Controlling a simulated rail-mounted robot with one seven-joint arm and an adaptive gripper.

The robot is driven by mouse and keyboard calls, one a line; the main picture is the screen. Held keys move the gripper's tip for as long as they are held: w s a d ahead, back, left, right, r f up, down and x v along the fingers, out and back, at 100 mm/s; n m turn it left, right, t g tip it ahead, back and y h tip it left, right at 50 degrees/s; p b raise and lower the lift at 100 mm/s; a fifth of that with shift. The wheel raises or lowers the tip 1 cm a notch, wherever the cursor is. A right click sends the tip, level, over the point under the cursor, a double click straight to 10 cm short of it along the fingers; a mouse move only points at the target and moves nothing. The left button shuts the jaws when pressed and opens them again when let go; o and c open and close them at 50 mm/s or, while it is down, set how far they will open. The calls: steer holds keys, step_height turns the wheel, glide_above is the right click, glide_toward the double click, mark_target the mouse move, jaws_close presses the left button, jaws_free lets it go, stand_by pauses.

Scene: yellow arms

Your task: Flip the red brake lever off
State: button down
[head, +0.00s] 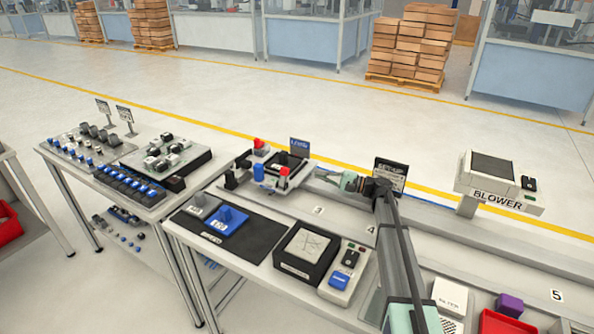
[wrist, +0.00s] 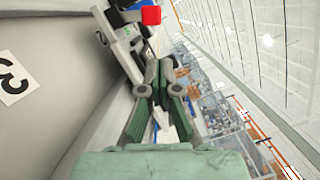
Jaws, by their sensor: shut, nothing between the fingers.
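Two red parts show on the fixture in the head view: a red knob (head: 284,172) on the near right side and another red part (head: 259,144) at the back left. I cannot tell from shape alone which one is the brake lever. In the wrist view, one red block-shaped end (wrist: 151,15) shows at the top, just beyond my fingertips and apart from them. My gripper (head: 316,173) reaches in from the right of the fixture. In the wrist view, its fingertips (wrist: 158,70) are together and empty. The lever's base is not clear.
A dark sign (head: 390,175) stands behind my arm. A black mat (head: 250,243) and a blower unit (head: 500,175) are apart from the gripper.

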mark_target(289, 169)
stand_by(0.4)
steer(key=p+x, duration=0.3)
steer(key=x, duration=0.5)
steer(key=shift+a+r, duration=0.2)
steer(key=shift+a, duration=0.15)
steer(key=shift+w+a+p, duration=0.15)
steer(key=shift+a+p, duration=0.2)
steer(key=shift+a, duration=0.2)
steer(key=shift+s+a+r+n+b, duration=0.15)
steer(key=shift+n+b, duration=0.15)
steer(key=shift+b, duration=0.45)
steer(key=shift+s+f+n+b, duration=0.15)
steer(key=shift+n+b, duration=0.15)
steer(key=shift+b, duration=0.4)
steer(key=n+b, duration=0.1)
steer(key=b, duration=0.2)
steer(key=s+r+n+h+b, duration=0.1)
steer(key=n+b, duration=0.1)
steer(key=b, duration=0.2)
steer(key=shift+s+a+g, duration=0.3)
steer(key=shift+a, duration=0.05)
steer(key=s+n+b, duration=0.1)
steer(key=n+b, duration=0.1)
steer(key=s+a+r+n+b, duration=0.1)
steer(key=b, duration=0.2)
steer(key=shift+n+h+b, duration=0.3)
steer(key=shift+n+h, duration=0.1)
steer(key=shift+s+a+r+n+b, duration=0.25)
steer(key=shift+s+n+b, duration=0.25)
steer(key=shift+n+b, duration=0.4)
